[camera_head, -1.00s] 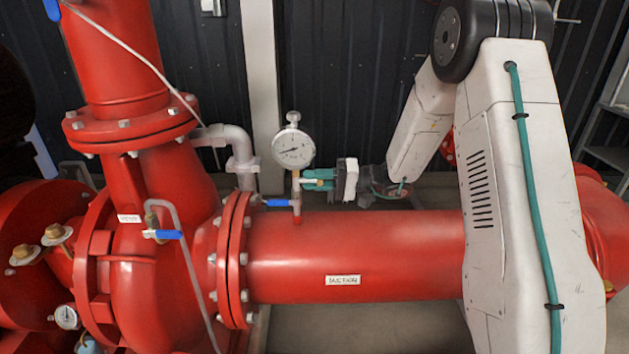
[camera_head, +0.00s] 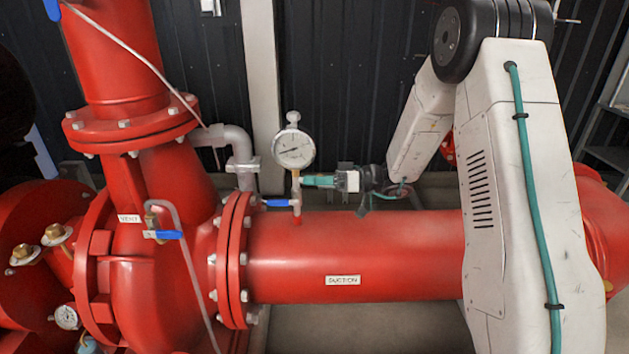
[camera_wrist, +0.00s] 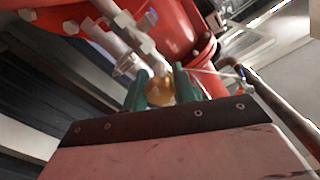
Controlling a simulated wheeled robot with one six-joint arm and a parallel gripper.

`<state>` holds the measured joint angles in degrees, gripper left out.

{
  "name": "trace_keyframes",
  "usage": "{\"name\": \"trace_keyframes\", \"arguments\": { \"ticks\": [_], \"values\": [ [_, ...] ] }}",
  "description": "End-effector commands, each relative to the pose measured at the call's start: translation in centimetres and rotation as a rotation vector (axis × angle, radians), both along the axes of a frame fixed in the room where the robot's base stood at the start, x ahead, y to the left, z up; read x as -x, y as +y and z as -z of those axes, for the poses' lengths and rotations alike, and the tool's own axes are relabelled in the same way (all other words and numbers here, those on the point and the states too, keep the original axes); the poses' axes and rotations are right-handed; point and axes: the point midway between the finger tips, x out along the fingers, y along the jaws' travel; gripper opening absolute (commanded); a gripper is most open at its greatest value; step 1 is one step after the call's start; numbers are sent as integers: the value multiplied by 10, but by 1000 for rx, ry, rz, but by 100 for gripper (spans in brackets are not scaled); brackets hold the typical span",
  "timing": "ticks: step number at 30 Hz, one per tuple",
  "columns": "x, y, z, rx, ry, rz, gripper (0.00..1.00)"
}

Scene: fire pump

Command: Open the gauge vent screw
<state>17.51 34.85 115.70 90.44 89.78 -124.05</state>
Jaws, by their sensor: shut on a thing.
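The pressure gauge (camera_head: 294,149) with a white dial stands on a thin stem above the red suction pipe (camera_head: 350,255). My gripper (camera_head: 308,181) reaches in from the right, just below the dial, with its green fingers at the stem. In the wrist view my gripper (camera_wrist: 163,92) has its two green fingers on either side of a brass-coloured round piece (camera_wrist: 160,91), which looks like the gauge vent screw. The fingers are closed on it. In the head view the screw is hidden by the fingers.
A grey pipe elbow (camera_head: 240,150) is behind to the left, and a red flange (camera_head: 233,260) stands at lower left. A vent line with a blue handle (camera_head: 163,235) is farther left.

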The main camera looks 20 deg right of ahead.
Motion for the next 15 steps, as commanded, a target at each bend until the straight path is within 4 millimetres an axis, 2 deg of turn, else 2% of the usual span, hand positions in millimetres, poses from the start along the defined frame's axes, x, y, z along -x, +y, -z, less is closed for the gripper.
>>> {"name": "trace_keyframes", "arguments": {
  "ticks": [15],
  "values": [
    [1, -1, 2, 22, -58, 1, 4]
  ]
}}
